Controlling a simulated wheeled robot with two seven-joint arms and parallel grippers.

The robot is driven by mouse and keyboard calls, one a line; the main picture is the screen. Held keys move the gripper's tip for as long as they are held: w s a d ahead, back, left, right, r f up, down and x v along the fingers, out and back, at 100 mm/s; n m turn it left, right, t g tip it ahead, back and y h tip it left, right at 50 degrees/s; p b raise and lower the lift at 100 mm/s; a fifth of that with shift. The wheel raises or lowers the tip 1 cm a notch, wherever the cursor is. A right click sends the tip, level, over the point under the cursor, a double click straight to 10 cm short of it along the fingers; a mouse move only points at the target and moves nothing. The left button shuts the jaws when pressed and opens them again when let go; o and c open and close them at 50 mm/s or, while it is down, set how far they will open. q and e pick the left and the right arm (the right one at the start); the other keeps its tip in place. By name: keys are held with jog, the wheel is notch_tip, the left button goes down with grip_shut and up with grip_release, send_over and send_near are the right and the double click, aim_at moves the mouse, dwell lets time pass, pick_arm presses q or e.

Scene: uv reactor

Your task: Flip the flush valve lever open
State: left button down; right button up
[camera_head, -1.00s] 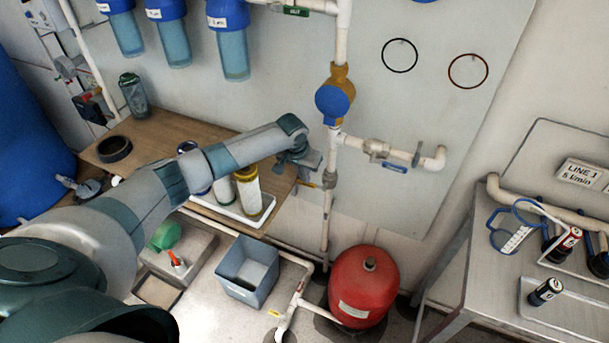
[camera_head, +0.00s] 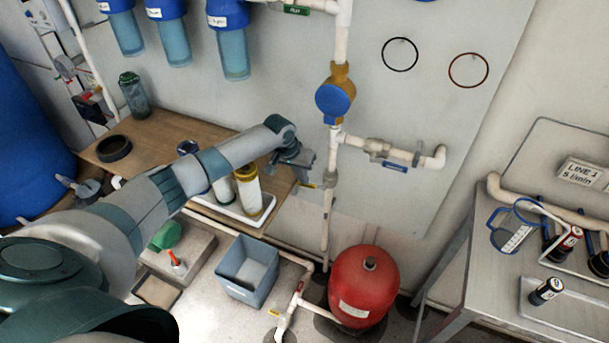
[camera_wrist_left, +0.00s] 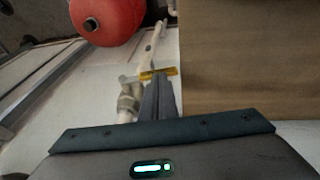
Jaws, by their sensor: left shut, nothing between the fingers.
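My left gripper (camera_head: 304,176) is shut and empty, just above and beside this lever. In the left wrist view the yellow lever (camera_wrist_left: 160,72) lies crosswise just past the tips of the shut fingers (camera_wrist_left: 158,82). I cannot tell whether the fingers touch it. The valve body (camera_wrist_left: 128,102) shows left of the fingers there. My right gripper is not in view.
A wooden bench (camera_head: 150,135) with a white filter cartridge (camera_head: 249,190) stands left of the gripper. A red tank (camera_head: 364,285) and a grey-blue bin (camera_head: 247,270) are below. A blue-handled valve (camera_head: 395,167) is on the pipe to the right. A metal table (camera_head: 480,275) stands at the right.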

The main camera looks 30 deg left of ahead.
pick_arm(q)
jog(key=shift+a+f, duration=0.15)
jog(key=shift+f, duration=0.55)
jog(key=shift+a+f, duration=0.15)
jog(key=shift+f, duration=0.5)
jog(key=d+r+b, duration=0.4)
jog(key=d+r, duration=0.7)
jog(key=shift+s+d, duration=0.35)
jog(key=shift+s, duration=0.05)
jog(key=shift+f, duration=0.1)
